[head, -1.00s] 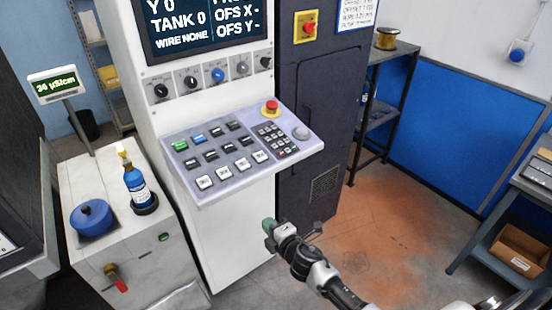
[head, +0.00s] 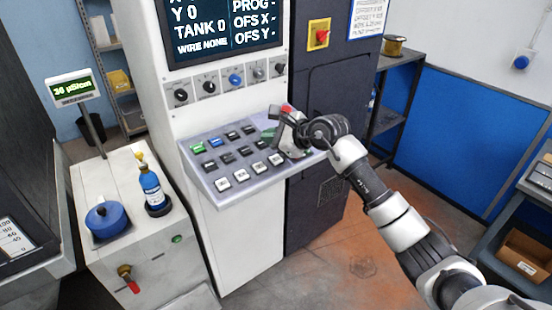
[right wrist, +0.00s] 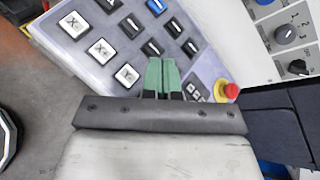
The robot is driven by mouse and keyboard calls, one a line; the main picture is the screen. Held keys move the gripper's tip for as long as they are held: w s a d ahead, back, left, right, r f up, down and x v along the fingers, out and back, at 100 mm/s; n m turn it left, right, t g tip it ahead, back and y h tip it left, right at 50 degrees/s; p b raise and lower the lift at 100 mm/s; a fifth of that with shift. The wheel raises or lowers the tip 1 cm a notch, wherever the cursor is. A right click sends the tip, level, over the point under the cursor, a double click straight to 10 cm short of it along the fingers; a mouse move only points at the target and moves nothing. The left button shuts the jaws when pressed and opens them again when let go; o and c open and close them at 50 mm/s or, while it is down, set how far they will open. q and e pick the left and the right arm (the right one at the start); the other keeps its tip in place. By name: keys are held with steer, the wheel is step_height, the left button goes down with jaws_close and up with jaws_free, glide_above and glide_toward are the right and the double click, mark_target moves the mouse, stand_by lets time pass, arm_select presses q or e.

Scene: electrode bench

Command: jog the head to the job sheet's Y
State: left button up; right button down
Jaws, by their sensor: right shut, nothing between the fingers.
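The control panel (head: 215,190) juts from the white machine, with green, blue, dark and white keys. White axis keys line its front row; one marked X (right wrist: 101,50) and one marked Y (right wrist: 127,75) show in the right wrist view. My right gripper (head: 272,134) is shut and empty over the panel's right part; its green fingertips (right wrist: 162,72) hide some keys. I cannot tell whether they touch. The screen (head: 225,30) reads Y 0, TANK 0, WIRE NONE, with dashes by PROG and both offsets. The job sheet (head: 368,17) is partly cut off, its print hard to read.
A red emergency button (right wrist: 229,91) sits near my right gripper. Knobs (head: 236,80) line the machine above the panel. A blue bottle (head: 151,187) and a blue-lidded pot (head: 106,219) stand on the cabinet at left. Shelves (head: 402,62) stand behind at right.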

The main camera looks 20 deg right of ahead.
steer(key=d+r+h, duration=0.1)
steer(key=w+d+r+n+h, duration=0.1)
steer(key=d, duration=0.1)
steer(key=shift+w+d+h, duration=0.1)
steer(key=shift+d+h, duration=0.1)
steer(key=shift+h, duration=0.2)
steer(key=b, duration=0.5)
glide_above(277, 162)
steer(key=f, duration=0.7)
steer(key=shift+s+d+f, duration=0.1)
steer(key=shift+s+f, duration=0.15)
steer(key=shift+f, duration=0.05)
steer(key=shift+w+f, duration=0.15)
steer(key=shift+f, duration=0.35)
steer(key=shift+f+b, duration=0.1)
steer(key=shift+b, duration=0.2)
stand_by(0.5)
steer(key=shift+w+f+b, duration=0.1)
steer(key=shift+f+b, duration=0.2)
steer(key=shift+b, duration=0.05)
